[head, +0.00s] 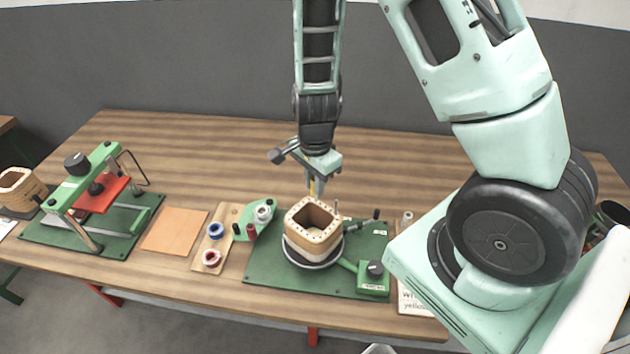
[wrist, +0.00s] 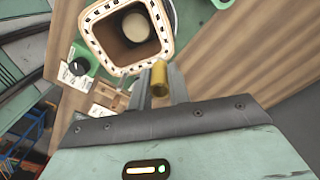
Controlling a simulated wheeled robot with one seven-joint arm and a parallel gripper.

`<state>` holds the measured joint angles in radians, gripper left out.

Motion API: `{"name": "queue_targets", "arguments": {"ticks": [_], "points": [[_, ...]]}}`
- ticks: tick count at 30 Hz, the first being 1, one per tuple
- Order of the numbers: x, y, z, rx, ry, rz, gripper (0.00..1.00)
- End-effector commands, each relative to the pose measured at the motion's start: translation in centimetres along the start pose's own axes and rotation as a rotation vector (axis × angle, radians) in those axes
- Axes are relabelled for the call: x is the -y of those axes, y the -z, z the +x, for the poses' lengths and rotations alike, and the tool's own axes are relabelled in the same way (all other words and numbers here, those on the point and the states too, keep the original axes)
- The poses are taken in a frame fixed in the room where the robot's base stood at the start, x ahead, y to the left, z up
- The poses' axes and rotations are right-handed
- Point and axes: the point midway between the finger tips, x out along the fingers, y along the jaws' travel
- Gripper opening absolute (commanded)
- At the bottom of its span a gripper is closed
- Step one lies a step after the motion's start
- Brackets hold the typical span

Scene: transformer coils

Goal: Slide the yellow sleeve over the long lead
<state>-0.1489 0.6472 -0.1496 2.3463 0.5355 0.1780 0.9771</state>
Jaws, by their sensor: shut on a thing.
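My gripper (head: 316,188) hangs over the far side of the coil (head: 297,228), pointing down. It is shut on the yellow sleeve (wrist: 159,78), a short upright tube between the fingertips in the wrist view. A yellow bit of the sleeve also shows in the head view (head: 313,187). The coil is a square tan former with a hollow middle, and it shows in the wrist view (wrist: 97,53) just beyond the fingers. A thin lead (head: 336,208) stands up at the coil's far right corner, close to the gripper. I cannot tell whether the sleeve touches it.
Left are a board with spools (head: 216,230), an orange pad (head: 174,231) and a green press (head: 98,190). A printed card (head: 412,301) lies at right. The back table is clear.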

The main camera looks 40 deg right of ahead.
Motion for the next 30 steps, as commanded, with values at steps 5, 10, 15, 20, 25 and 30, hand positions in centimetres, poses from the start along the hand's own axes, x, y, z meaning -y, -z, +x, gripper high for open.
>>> {"name": "queue_targets", "arguments": {"ticks": [5, 10, 15, 20, 25, 30], "points": [[0.0, 0.0, 0.0, 0.0, 0.0, 0.0, 0.0], [0.0, 0.0, 0.3, 0.0, 0.0, 0.0, 0.0], [0.0, 0.0, 0.8, 0.0, -0.001, 0.0, 0.0], [0.0, 0.0, 1.2, 0.0, -0.001, 0.0, 0.0], [0.0, 0.0, 1.2, 0.0, 0.0, 0.0, 0.0], [0.0, 0.0, 1.2, 0.0, 0.0, 0.0, 0.32]]}}
